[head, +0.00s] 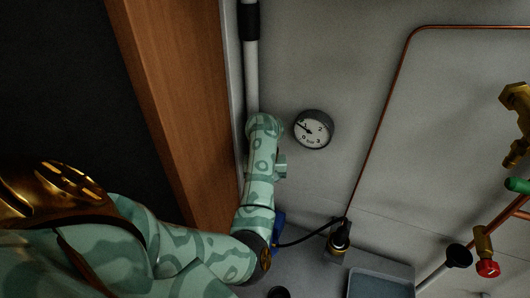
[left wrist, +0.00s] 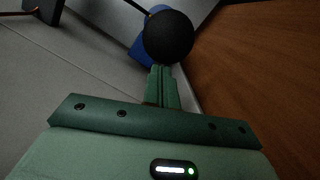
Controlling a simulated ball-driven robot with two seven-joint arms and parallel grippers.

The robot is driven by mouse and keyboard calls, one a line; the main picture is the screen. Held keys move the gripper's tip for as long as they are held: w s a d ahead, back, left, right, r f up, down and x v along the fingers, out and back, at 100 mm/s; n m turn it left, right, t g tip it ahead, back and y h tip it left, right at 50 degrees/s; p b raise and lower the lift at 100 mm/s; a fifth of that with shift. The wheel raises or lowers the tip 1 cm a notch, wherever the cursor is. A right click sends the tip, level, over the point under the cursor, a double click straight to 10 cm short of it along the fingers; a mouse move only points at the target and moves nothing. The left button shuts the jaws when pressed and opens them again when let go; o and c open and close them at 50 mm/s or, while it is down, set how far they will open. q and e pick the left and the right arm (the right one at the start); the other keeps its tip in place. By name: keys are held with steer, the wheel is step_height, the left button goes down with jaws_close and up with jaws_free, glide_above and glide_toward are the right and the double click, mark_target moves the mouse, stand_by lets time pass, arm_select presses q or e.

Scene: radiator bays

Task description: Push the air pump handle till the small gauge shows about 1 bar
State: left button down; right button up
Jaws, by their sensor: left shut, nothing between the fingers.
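The small round gauge (head: 313,128) hangs on the wall in the head view, with a dial from 0 to 3. Its needle points to the upper left, close to the 1; the exact value is too small to read. The blue air pump (head: 278,228) is mostly hidden behind my left arm. In the left wrist view, a black ball knob (left wrist: 168,37) stands in front of the pump's blue body (left wrist: 144,50). My left gripper (left wrist: 161,70) is shut and empty, its tips at the knob's near edge; I cannot tell whether they touch. My right gripper is out of view.
A black hose (head: 310,236) runs from the pump to a brass fitting (head: 339,238). A wooden panel (head: 175,90) stands left of a white pipe (head: 251,75). A grey tray (head: 378,284) and a red-capped valve (head: 487,267) are at lower right.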

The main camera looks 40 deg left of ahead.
arm_select(q)
steer(key=shift+s, duration=0.1)
step_height(320, 180, up, 16)
steer(key=w+a+p, duration=0.1)
steer(key=p, duration=0.4)
steer(key=shift+w+r, duration=0.15)
steer(key=shift+w, duration=0.05)
stand_by(1.3)
